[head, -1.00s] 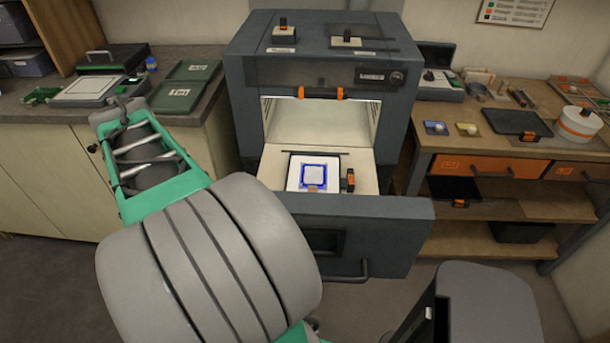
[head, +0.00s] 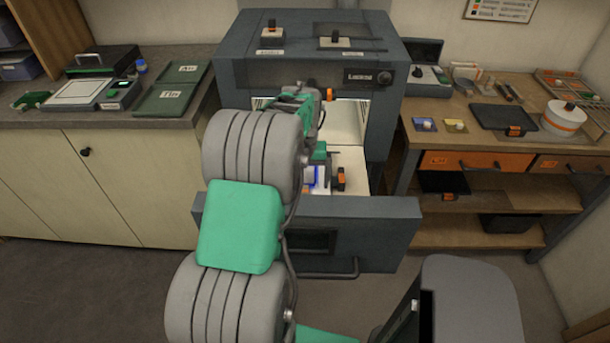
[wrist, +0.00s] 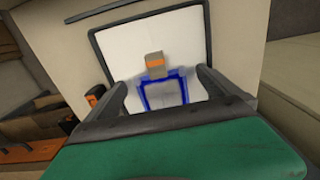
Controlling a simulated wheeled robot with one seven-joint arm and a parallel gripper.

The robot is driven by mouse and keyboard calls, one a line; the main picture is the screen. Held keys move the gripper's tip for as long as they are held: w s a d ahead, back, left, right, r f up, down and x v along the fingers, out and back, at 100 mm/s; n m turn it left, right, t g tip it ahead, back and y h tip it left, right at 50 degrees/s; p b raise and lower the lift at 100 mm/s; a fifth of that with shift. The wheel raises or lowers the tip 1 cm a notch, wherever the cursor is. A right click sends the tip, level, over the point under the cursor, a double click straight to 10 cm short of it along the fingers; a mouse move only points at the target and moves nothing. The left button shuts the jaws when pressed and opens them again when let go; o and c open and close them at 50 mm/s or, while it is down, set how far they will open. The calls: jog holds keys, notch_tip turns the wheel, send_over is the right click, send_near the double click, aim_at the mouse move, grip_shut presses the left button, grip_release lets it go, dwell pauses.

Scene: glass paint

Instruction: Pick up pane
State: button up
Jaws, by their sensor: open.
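The pane (wrist: 182,92) has a blue painted border and lies on a white, dark-rimmed tray (wrist: 187,35) in the open kiln drawer. A tan block with an orange band (wrist: 155,64) sits at the pane's edge. My gripper (wrist: 160,82) is open, its two dark fingers on either side of the pane in the wrist view. I cannot tell whether they touch it. In the head view my arm hides most of the pane, and only a strip of blue border (head: 313,177) shows.
The grey kiln (head: 240,60) stands behind, its drawer front (head: 380,222) pulled out toward me. An orange-and-black handle (head: 340,179) stands right of the tray. A bench with orange drawers (head: 465,162) is at right, a counter (head: 40,118) at left.

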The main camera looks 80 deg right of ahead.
jog(key=shift+f, duration=0.25)
jog(key=c, duration=1.4)
